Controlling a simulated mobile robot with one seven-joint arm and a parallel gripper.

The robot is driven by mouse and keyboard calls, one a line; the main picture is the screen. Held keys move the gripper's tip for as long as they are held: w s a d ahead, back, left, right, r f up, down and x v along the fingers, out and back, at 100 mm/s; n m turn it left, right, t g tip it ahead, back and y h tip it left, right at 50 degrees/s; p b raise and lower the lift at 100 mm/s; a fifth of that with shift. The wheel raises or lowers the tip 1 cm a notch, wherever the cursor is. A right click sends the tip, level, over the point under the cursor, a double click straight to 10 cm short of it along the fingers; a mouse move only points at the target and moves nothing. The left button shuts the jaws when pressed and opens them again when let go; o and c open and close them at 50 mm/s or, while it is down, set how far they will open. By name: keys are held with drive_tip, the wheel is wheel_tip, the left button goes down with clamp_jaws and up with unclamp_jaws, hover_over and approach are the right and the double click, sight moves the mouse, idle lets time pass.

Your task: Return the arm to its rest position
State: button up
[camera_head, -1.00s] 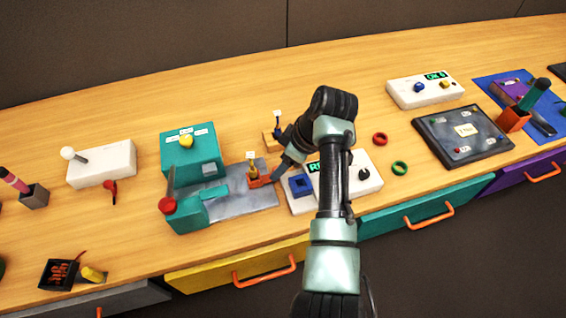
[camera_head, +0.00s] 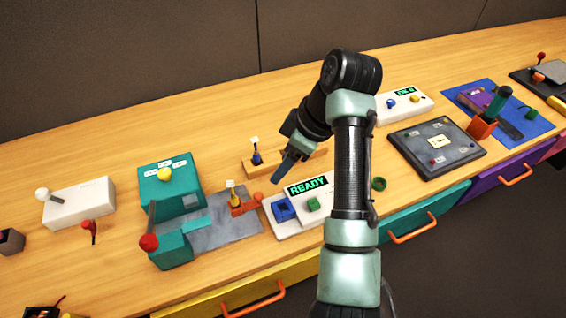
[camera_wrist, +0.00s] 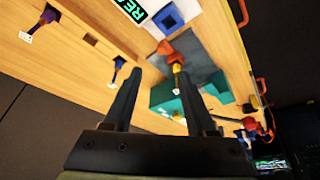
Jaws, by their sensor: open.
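My gripper (camera_head: 284,172) hangs in the air over the bench in the head view, just above and left of the white panel with the READY display (camera_head: 308,185). In the wrist view my gripper (camera_wrist: 158,78) shows two dark fingers spread apart with nothing between them. My arm bends at a high elbow and partly hides the white panel's right side. The panel carries a blue square part (camera_head: 284,208) and a green part (camera_head: 313,203).
Left of the panel stand an orange and yellow piece (camera_head: 238,203) on a grey plate and a teal box (camera_head: 170,186) with a yellow knob. A wooden block (camera_head: 262,167) with a dark peg stands behind. A dark tray (camera_head: 438,145) lies right.

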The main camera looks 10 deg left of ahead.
drive_tip(key=w+a+r+m+t+p, duration=0.25)
drive_tip(key=w+r+t, duration=0.4)
drive_tip(key=r, duration=0.55)
wheel_tip(320, 180, up, 18)
drive_tip(key=d+r+m+t+p, duration=0.1)
drive_tip(key=d+m+t+p, duration=0.15)
drive_tip(key=m+t, duration=0.5)
drive_tip(key=s+d+r+m+t+h+p, duration=0.1)
drive_tip(key=s+d+r+m+t+h, duration=0.1)
drive_tip(key=s+r+t, duration=0.4)
drive_tip(key=s+d+r+m+t+h+p, duration=0.1)
drive_tip(key=s+d+r+t, duration=0.4)
drive_tip(key=s+r, duration=0.8)
wheel_tip(320, 180, up, 4)
drive_tip(key=m+t+h, duration=0.1)
drive_tip(key=m, duration=0.1)
drive_tip(key=shift+s+d+r+m+t, duration=0.2)
drive_tip(key=shift+s+d+m+t, duration=0.1)
drive_tip(key=shift+s+m, duration=0.1)
drive_tip(key=shift+c, duration=0.6)
